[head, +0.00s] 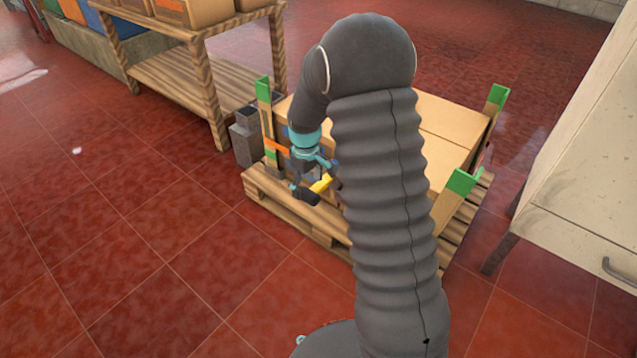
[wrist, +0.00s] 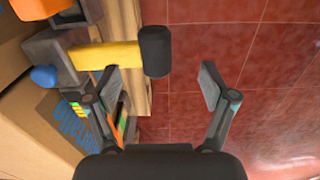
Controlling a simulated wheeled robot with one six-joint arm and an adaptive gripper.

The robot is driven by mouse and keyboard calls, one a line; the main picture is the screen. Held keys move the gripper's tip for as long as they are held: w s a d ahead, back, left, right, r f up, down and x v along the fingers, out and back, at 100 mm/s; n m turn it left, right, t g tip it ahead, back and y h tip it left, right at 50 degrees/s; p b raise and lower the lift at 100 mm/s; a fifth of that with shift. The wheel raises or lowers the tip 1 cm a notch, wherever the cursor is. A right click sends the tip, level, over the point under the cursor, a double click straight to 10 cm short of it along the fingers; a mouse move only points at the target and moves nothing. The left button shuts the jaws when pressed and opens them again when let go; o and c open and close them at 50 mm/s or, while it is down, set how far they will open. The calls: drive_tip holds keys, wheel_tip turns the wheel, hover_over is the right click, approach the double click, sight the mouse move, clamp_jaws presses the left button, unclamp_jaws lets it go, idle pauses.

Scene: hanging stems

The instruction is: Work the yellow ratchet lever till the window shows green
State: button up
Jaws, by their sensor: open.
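The yellow lever (wrist: 106,55) ends in a black grip (wrist: 155,52) and comes out of a grey ratchet body (wrist: 50,58) with a blue knob (wrist: 43,76). My gripper (wrist: 160,80) is open. The black grip appears just above the gap between the fingertips; the left finger is close to the yellow shaft, and I cannot tell whether they touch. A small strip with green and yellow (wrist: 76,112) shows by the left finger; whether it is the window I cannot tell. In the head view, the yellow lever (head: 321,183) shows beside my gripper (head: 308,190), partly hidden by my arm.
Cardboard boxes (head: 440,120) stand on a wooden pallet (head: 285,205) with green-topped corner posts (head: 463,181). An orange strap (head: 277,148) runs near the lever. A wooden shelf (head: 165,80) stands behind left, a pale cabinet (head: 585,180) right.

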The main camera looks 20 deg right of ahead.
wheel_tip(320, 180, up, 7)
drive_tip(key=p, duration=0.4)
drive_tip(key=shift+r, duration=0.1)
idle(0.6)
